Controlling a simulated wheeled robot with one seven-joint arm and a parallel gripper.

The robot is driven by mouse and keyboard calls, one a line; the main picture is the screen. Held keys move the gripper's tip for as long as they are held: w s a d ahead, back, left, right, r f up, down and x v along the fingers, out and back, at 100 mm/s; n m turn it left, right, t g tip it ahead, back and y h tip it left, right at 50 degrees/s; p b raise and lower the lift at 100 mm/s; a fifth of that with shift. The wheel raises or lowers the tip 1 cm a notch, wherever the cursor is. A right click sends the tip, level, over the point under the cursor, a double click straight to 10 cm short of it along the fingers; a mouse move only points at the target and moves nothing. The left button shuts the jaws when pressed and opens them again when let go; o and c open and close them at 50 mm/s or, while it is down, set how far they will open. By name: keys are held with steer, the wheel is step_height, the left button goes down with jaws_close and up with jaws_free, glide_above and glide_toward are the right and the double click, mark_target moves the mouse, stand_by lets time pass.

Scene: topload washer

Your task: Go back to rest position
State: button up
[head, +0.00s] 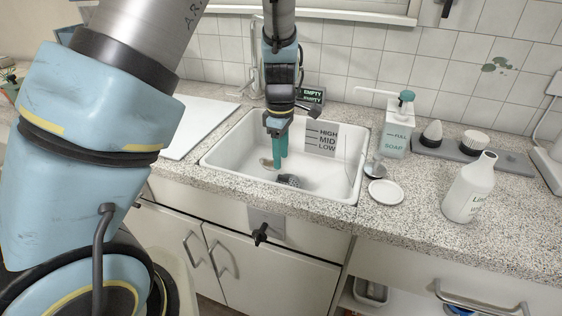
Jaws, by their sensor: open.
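My arm comes in from the left side of the head view and reaches over the white sink (215,152). My gripper (277,158) points down over the sink basin with its teal fingers. It is open, seen nearly edge-on, and nothing shows between its fingers. A dark round object (289,181), perhaps the drain, lies at the basin floor just below and right of the fingertips. Whether the fingertips are below the rim is hard to tell. Part of the faucet is hidden behind my wrist.
A soap dispenser (397,135), a small white dish (385,192), a grey tray (515,163) with brushes, and a white bottle (468,190) stand on the counter right of the sink. A white board (203,117) lies left of it. Cabinets (265,268) with protruding handles are below.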

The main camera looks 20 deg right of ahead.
stand_by(0.4)
steer(key=a+r+m, duration=0.2)
steer(key=a, duration=0.5)
steer(key=a+r+m, duration=0.2)
steer(key=a+r, duration=0.1)
steer(key=a, duration=0.4)
steer(key=a+r+m, duration=0.2)
steer(key=a, duration=0.5)
steer(key=shift+w+a+r+h, duration=0.1)
steer(key=shift+w+r+h, duration=0.1)
steer(key=shift+r+h, duration=0.1)
steer(key=s+a+r+m+t, duration=0.1)
steer(key=s+a+m, duration=0.3)
steer(key=a, duration=0.5)
steer(key=shift+r+m, duration=0.3)
steer(key=shift+r, duration=0.35)
steer(key=shift+s, duration=0.1)
